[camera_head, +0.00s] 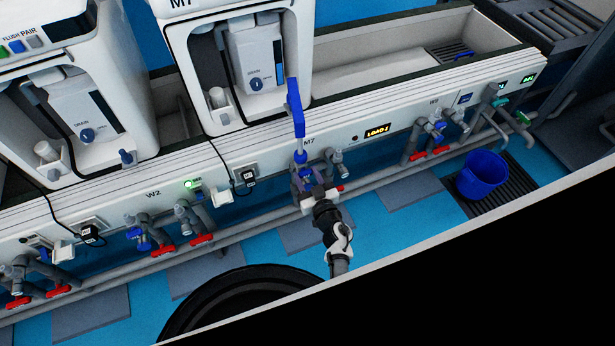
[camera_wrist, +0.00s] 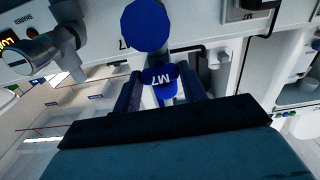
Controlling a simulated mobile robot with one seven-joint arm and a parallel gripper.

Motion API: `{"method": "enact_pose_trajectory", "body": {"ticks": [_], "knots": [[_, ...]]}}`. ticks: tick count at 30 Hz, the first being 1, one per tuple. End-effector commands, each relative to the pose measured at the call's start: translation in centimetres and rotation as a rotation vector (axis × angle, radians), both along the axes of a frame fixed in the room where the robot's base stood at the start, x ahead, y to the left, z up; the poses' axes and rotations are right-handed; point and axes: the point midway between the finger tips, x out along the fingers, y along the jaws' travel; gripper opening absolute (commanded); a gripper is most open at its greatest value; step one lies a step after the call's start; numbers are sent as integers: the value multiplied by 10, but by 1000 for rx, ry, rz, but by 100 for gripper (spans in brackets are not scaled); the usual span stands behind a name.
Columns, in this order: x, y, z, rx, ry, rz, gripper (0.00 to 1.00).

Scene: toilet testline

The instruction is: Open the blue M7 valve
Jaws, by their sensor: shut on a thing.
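The blue M7 valve handle (camera_wrist: 163,80), with white "M7" lettering upside down, sits between the two fingers of my gripper (camera_wrist: 165,92) in the wrist view. My gripper is shut on it. In the head view my gripper (camera_head: 304,182) is at the front of the white bench, below the M7 label, and covers most of the valve. A round blue part (camera_wrist: 147,25) shows just beyond the handle in the wrist view.
A grey tap (camera_head: 337,158) stands just right of my gripper. Red-handled valves (camera_head: 418,156) and pipes run along the bench front. A blue bucket (camera_head: 482,174) stands on a floor grate at right. A black round object (camera_head: 240,306) lies at the bottom.

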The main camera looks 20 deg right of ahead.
Motion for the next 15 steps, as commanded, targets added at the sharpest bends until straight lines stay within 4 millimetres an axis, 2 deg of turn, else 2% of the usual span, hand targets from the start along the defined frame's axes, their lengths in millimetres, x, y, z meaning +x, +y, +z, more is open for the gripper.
{"method": "enact_pose_trajectory", "body": {"ticks": [15], "knots": [[0,1,-1,-348,-12,0,19]]}}
